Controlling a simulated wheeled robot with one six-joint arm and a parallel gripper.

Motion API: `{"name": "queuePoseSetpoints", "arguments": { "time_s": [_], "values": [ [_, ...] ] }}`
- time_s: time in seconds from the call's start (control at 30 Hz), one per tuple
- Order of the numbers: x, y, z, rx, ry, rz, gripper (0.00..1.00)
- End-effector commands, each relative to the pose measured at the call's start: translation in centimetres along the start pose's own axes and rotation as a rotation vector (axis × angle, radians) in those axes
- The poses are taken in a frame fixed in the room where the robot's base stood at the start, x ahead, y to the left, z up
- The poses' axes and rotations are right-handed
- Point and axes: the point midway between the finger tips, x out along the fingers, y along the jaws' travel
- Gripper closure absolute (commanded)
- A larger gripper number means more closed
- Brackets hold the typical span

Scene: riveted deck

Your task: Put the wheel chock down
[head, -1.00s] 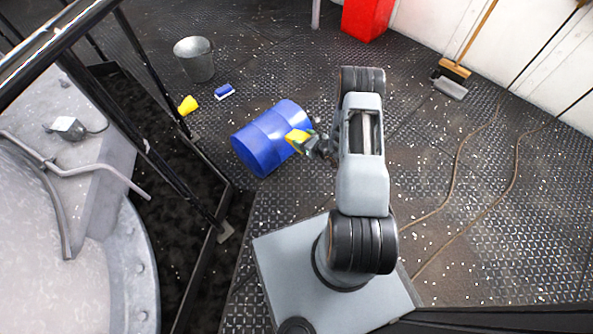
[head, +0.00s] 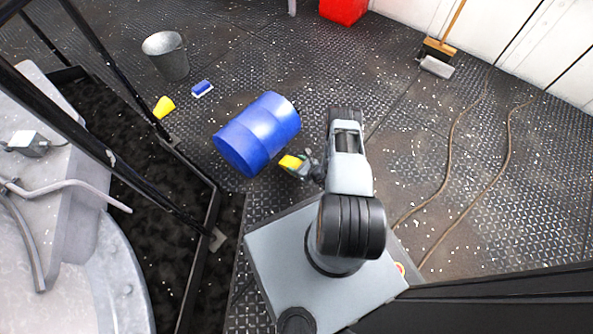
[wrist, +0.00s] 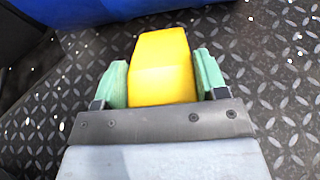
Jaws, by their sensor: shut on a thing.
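My gripper (head: 297,167) is shut on a yellow wheel chock (head: 289,162), to the right of and nearer than the blue barrel. In the wrist view the chock (wrist: 163,68) sits between the two green finger pads (wrist: 163,82), with patterned deck plate behind it. I cannot tell whether the chock touches the deck. A second yellow chock (head: 164,106) lies on the deck at the left, near the railing.
A blue barrel (head: 257,133) lies on its side close to the held chock; its edge shows in the wrist view (wrist: 100,8). Cables (head: 452,150) cross the right deck. A railing (head: 110,160) borders the left.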

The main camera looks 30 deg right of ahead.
Motion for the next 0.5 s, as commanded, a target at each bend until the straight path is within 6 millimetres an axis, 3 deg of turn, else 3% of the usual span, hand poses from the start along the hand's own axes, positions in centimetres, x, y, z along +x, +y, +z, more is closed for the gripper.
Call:
{"name": "queuePoseSetpoints", "arguments": {
  "time_s": [0.33,0.5],
  "values": [
    [1.3,-0.2,-3.3,0.001,-0.001,-0.004,0.64],
    [1.4,-0.2,-3.5,0.001,-0.001,-0.004,0.64]
  ]
}}
